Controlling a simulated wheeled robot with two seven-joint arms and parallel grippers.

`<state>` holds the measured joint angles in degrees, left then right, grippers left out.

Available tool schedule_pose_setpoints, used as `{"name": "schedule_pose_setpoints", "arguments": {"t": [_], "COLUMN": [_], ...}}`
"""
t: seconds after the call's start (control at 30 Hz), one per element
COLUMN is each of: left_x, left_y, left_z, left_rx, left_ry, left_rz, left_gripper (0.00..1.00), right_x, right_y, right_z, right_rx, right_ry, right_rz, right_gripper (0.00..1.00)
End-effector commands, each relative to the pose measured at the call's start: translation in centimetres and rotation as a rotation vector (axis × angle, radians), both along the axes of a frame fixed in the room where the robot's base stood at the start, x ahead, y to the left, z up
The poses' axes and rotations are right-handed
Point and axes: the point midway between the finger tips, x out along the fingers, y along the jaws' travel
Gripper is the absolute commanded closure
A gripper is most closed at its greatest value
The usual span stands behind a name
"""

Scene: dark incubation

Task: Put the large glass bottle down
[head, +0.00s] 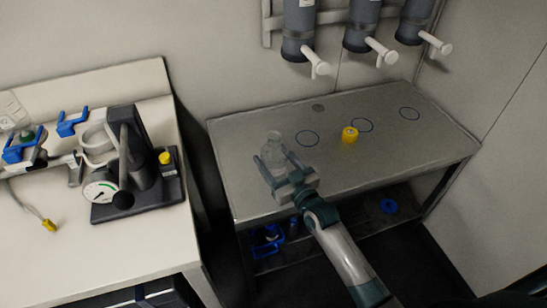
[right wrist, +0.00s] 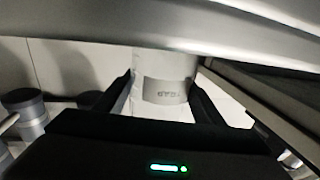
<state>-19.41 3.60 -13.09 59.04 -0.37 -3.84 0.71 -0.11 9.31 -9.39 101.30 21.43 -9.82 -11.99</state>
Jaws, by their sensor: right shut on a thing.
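The large glass bottle (head: 273,154) is clear and looks upright over the left part of the grey metal table. My right gripper (head: 285,180) is shut around its body from the front. I cannot tell whether the bottle's base touches the tabletop. In the right wrist view the pale bottle (right wrist: 164,92), with a grey label, stands between the two dark fingers of my right gripper (right wrist: 164,100). A grey band across the top of that view hides one end of it. My left gripper is not in view.
Dispensers with white handles (head: 320,67) hang above. A lower shelf holds a blue rack (head: 267,239) and a blue ring (head: 388,206). A white bench with a gauge pump (head: 135,170) stands left.

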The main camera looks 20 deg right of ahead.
Motion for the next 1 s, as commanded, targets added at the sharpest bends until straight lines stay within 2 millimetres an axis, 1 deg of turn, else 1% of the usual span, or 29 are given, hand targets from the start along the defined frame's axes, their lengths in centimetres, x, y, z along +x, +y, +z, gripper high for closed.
{"name": "schedule_pose_setpoints", "arguments": {"t": [0.13,0.33,0.37,0.4,0.43,0.73,0.87,1.0], "left_x": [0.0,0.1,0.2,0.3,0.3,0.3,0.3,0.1], "left_y": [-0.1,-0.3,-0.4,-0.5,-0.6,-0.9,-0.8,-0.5], "left_z": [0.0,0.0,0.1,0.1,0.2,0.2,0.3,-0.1], "left_rx": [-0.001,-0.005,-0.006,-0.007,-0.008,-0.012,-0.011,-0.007], "left_ry": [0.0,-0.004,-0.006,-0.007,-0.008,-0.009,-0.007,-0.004], "left_rz": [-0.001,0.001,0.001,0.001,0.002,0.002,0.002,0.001], "left_gripper": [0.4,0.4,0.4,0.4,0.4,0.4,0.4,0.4], "right_x": [0.0,0.0,0.0,0.0,0.0,0.0,0.0,-1.3], "right_y": [0.0,0.0,0.0,0.0,0.0,0.0,0.0,-0.3], "right_z": [0.1,-0.2,-0.2,-0.2,-0.2,-0.1,0.2,-0.1], "right_rx": [0.001,0.0,0.0,0.0,0.0,0.0,0.0,0.0], "right_ry": [-0.003,-0.002,0.0,0.0,0.0,0.0,-0.001,0.0], "right_rz": [0.0,0.0,0.0,0.0,0.0,0.0,0.0,0.0], "right_gripper": [0.77,0.77,0.3,0.21,0.19,0.19,0.19,0.19]}}
